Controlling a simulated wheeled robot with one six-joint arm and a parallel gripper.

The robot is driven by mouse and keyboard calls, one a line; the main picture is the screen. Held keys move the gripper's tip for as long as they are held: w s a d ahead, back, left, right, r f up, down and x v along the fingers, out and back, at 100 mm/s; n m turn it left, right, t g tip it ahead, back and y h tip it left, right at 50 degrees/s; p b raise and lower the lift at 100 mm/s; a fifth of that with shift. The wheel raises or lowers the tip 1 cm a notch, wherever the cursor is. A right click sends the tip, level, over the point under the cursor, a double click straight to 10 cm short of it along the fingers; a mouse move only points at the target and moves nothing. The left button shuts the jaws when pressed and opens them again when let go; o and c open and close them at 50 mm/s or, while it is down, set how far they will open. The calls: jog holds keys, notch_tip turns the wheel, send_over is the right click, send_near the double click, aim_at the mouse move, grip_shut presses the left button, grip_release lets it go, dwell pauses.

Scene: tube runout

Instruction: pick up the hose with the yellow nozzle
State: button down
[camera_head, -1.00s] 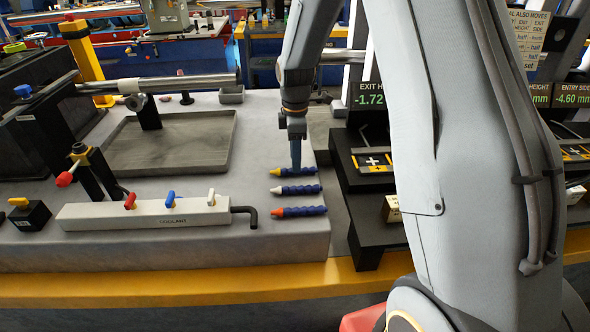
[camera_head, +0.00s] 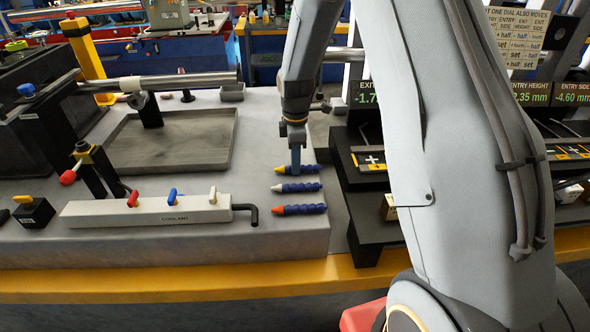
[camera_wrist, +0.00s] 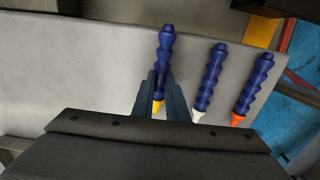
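The hose with the yellow nozzle (camera_head: 312,169) is a short blue segmented hose lying on the grey bench top, the farthest of three in the head view. It also shows in the wrist view (camera_wrist: 165,45), its yellow tip towards my gripper's body. My gripper (camera_head: 295,168) points down over this hose. In the wrist view its two fingers (camera_wrist: 161,82) lie on either side of the hose near the yellow nozzle. Whether they press on it cannot be told. The hose with the white nozzle (camera_head: 300,187) and the hose with the orange nozzle (camera_head: 303,209) lie beside it.
A coolant block (camera_head: 150,211) with several small levers and a bent black pipe stands left of the hoses. A shallow grey tray (camera_head: 190,165) lies behind it. A black stepped fixture (camera_head: 365,200) stands close on the right. The bench's yellow front edge (camera_head: 200,283) is nearer.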

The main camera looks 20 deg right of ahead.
jog(key=shift+r, duration=0.1)
dwell(0.6)
notch_tip(320, 180, up, 10)
jog(key=b, duration=0.2)
jog(key=c, duration=2.1)
grip_release()
grip_shut()
jog(key=shift+a, duration=0.1)
